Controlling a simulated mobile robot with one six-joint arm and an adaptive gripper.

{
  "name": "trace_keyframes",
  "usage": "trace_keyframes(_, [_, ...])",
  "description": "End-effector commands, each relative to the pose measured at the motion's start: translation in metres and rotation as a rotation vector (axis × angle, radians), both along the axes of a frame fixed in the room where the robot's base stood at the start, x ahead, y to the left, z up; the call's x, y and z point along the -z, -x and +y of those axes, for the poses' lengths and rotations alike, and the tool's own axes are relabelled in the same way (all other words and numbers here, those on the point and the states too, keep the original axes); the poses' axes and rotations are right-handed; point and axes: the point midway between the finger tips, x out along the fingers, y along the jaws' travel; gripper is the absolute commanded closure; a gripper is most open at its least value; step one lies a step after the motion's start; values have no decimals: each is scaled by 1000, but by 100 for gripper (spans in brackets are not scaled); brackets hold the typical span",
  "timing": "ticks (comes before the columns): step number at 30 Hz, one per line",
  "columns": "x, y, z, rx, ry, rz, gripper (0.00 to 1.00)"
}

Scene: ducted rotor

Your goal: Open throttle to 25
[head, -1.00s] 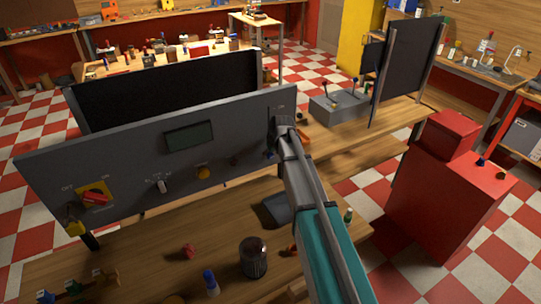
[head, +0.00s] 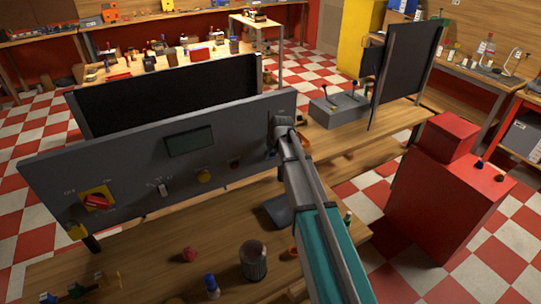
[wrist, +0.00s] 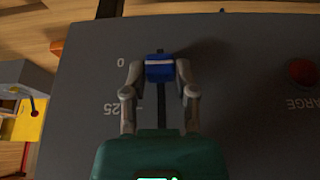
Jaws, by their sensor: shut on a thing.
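The throttle is a blue knob with a white line (wrist: 158,66) on a dark slot in the grey control panel (wrist: 75,95). My gripper (wrist: 158,70) is shut on this knob, one finger on each side. The knob stands level with the printed 0 (wrist: 121,62), and the printed 25 (wrist: 109,110) lies farther along the slot, nearer my palm. In the head view my gripper (head: 281,120) is at the right end of the panel (head: 125,165), and the wrist hides the knob.
A red round button (wrist: 302,72) with lettering beside it sits on the panel. In the head view the panel has a screen (head: 189,141), a red rotary switch on yellow (head: 96,201) and a yellow knob (head: 204,175). A dark cup (head: 254,262) stands on the bench in front.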

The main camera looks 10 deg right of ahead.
Motion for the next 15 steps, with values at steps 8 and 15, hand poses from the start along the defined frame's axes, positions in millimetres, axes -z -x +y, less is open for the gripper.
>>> trace_keyframes(8, [-29, 0, 0, 0, -1, -1, 100])
trace_keyframes(15, [-35, 0, 0, 0, -1, -1, 100])
